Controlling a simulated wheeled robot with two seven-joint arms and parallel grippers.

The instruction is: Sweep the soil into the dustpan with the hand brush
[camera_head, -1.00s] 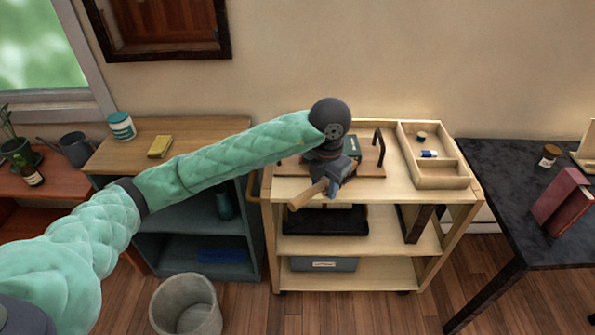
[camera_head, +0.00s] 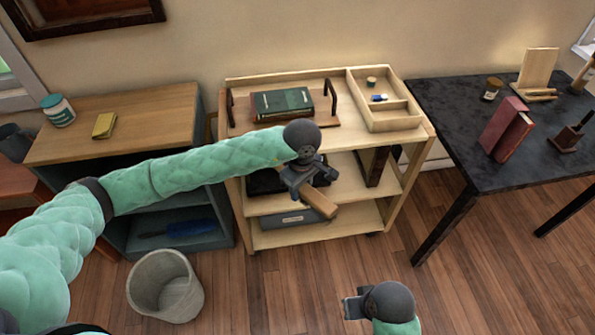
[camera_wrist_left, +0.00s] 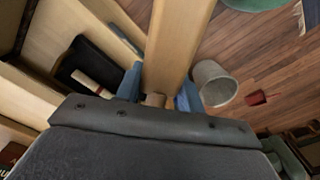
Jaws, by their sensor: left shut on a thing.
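My left gripper (camera_head: 306,186) is shut on a pale wooden piece (camera_head: 320,203), apparently the hand brush, in front of the cart's shelves. The wood slants down to the right. In the left wrist view the same wooden piece (camera_wrist_left: 180,40) runs up from between the blue-grey fingers; I cannot make out bristles. A small red object (camera_wrist_left: 262,97) lies on the floor in the left wrist view; it may be the dustpan, too small to be sure. I see no soil. My right gripper (camera_head: 353,306) is low at the bottom of the head view, its jaws unclear.
A wooden cart (camera_head: 418,132) carries a green book (camera_head: 282,103) and a divided tray (camera_head: 400,123). A grey bin (camera_head: 165,287) stands on the floor before the blue shelf unit (camera_head: 218,190). A dark table (camera_head: 440,105) stands right. The floor between is clear.

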